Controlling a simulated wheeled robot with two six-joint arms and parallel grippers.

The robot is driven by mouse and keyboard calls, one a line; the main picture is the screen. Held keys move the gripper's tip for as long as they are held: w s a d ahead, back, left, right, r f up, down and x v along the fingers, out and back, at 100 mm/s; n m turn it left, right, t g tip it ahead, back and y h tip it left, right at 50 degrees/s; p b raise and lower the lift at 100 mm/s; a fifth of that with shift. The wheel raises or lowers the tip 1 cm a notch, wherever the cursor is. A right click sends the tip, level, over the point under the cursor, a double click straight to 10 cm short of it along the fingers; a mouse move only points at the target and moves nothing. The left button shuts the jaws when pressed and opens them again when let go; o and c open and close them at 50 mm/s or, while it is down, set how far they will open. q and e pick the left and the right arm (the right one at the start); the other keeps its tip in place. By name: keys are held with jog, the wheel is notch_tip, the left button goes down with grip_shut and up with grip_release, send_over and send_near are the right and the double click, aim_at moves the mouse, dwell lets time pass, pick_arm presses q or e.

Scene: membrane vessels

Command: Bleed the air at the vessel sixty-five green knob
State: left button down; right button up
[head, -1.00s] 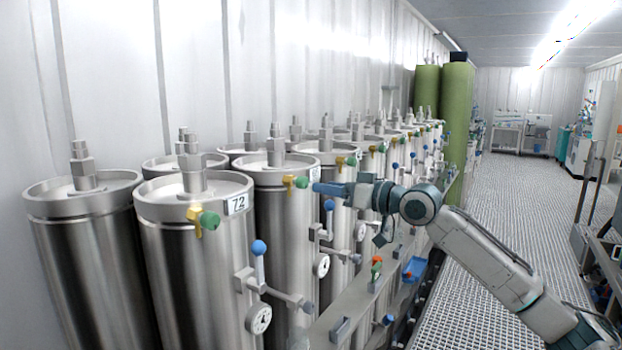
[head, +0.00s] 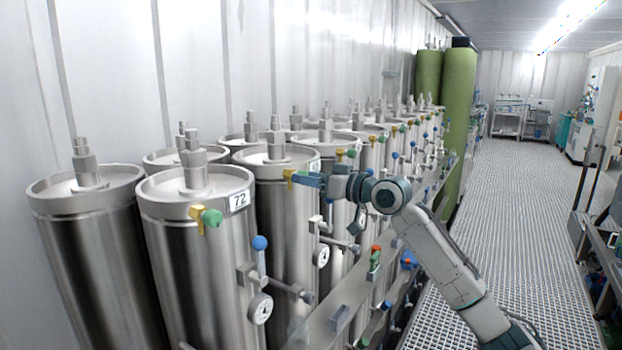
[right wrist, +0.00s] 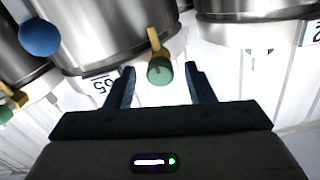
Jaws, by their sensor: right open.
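The vessel marked 65 is a steel cylinder (head: 282,215) behind the one marked 72. Its label (right wrist: 98,86) shows upside down in the right wrist view. Its green knob (right wrist: 160,71) sits on a yellow valve (right wrist: 154,40), which also shows in the head view (head: 289,177). My right gripper (head: 304,179) is at this valve and hides the knob in the head view. In the right wrist view the gripper (right wrist: 159,72) is open, with the knob between its fingertips and a gap on each side. My left gripper is out of view.
The vessel marked 72 (head: 195,270) stands nearer, with its own green knob (head: 211,217). More vessels line the wall. The grated aisle (head: 520,220) on the right is clear.

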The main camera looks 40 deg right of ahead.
jog(key=c, duration=1)
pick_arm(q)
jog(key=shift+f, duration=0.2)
pick_arm(e)
jog(key=shift+n, duration=0.4)
pick_arm(q)
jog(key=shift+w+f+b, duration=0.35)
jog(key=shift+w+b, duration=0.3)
jog(key=shift+b, duration=0.2)
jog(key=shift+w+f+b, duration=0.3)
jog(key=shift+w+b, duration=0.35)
jog(key=shift+b, duration=0.15)
pick_arm(e)
jog(key=shift+n, duration=5.6)
